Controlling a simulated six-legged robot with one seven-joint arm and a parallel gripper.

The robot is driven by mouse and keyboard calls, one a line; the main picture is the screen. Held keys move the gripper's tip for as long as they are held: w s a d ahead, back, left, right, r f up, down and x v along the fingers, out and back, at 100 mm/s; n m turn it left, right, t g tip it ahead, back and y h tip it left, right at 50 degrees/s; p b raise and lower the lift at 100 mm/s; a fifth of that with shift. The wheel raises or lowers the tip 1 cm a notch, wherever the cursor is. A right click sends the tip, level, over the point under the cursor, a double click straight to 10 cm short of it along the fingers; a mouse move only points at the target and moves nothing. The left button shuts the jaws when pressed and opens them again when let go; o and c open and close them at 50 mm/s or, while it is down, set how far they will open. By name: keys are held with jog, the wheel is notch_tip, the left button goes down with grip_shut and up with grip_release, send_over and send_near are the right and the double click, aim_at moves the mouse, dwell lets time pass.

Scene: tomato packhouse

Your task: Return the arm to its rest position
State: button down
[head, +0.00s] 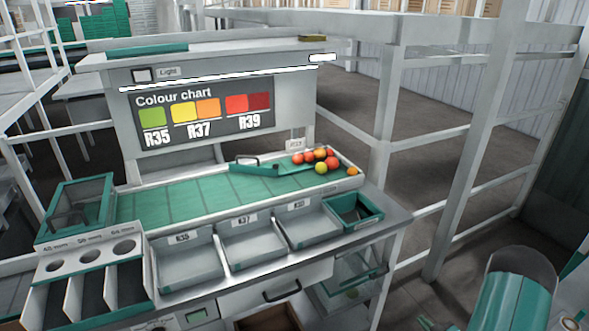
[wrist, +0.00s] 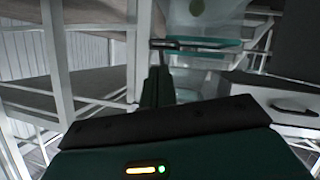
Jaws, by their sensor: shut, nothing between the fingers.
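My arm shows in the head view as a green and grey link (head: 510,297) at the lower right, off the right end of the sorting bench (head: 400,222). My gripper's fingertips are not clear in that view. In the wrist view my gripper (wrist: 158,72) is shut, its dark fingers together with nothing between them. Beyond the fingers is a clear bin with a green rim and dark handle (wrist: 190,45), below the bench top. I cannot tell the exact gap between them.
The bench holds grey trays (head: 253,240), a green-lined box (head: 356,212) and several tomatoes (head: 321,167). A drawer (head: 275,283) is beneath. White frame posts (head: 470,150) stand right of the bench, close to my arm in the picture. Bare floor (head: 345,110) lies behind.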

jog(key=w+a+r+m+g+h, duration=0.15)
jog(key=w+r, duration=0.25)
jog(key=r, duration=0.8)
jog(key=w+a+r+g+h, duration=0.1)
jog(key=w+a+r+h, duration=0.2)
jog(key=r, duration=0.9)
jog(key=s+a+r+m+g, duration=0.2)
jog(key=s+a+r, duration=0.3)
jog(key=a+r, duration=0.55)
jog(key=s+a+r+g+y, duration=0.1)
jog(key=s+a+r, duration=0.3)
jog(key=s+a, duration=0.3)
jog(key=s+a+r+m+g+y, duration=0.1)
jog(key=s+a+r, duration=0.3)
jog(key=s+a, duration=0.4)
jog(key=s+g+y, duration=0.1)
jog(key=s, duration=0.4)
jog(key=shift+s+r, duration=0.25)
jog(key=shift+s, duration=0.15)
